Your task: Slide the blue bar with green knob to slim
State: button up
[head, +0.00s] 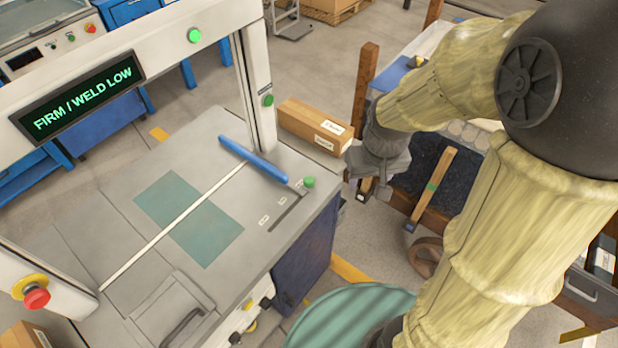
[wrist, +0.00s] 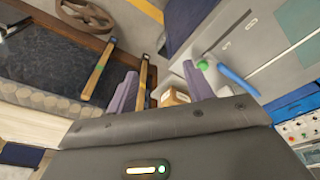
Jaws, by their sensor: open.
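The blue bar (head: 252,158) lies across the far right part of the grey machine top (head: 110,215). Its green knob (head: 308,182) sits at the bar's near right end, by the far end of a dark slot (head: 288,212). Small white labels (head: 264,220) line the slot, too small to read. The blue bar (wrist: 238,82) and green knob (wrist: 203,64) also show in the wrist view, right of the fingers. My gripper (head: 366,188) is open and empty, right of the machine and apart from the knob. Its fingers (wrist: 160,82) stand apart in the wrist view.
A display (head: 80,98) reads "FIRM / WELD LOW". A frame post (head: 255,85) rises behind the bar. A cardboard box (head: 315,127) stands beyond the machine. A wooden bar with a green band (head: 433,188) lies over a dark bin right of my gripper.

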aim_at(309, 180)
jog(key=w+a+n+g+b, duration=0.2)
jog(key=w+a+n, duration=0.3)
jog(key=w+a, duration=0.7)
jog(key=shift+w+a+f+n+b, duration=0.2)
jog(key=shift+w+a+n+b, duration=0.1)
jog(key=shift+w+b, duration=0.7)
jog(key=shift+w, duration=0.15)
notch_tip(309, 180, down, 18)
jog(key=shift+d+r, duration=0.1)
jog(key=shift+r, duration=0.15)
grip_shut()
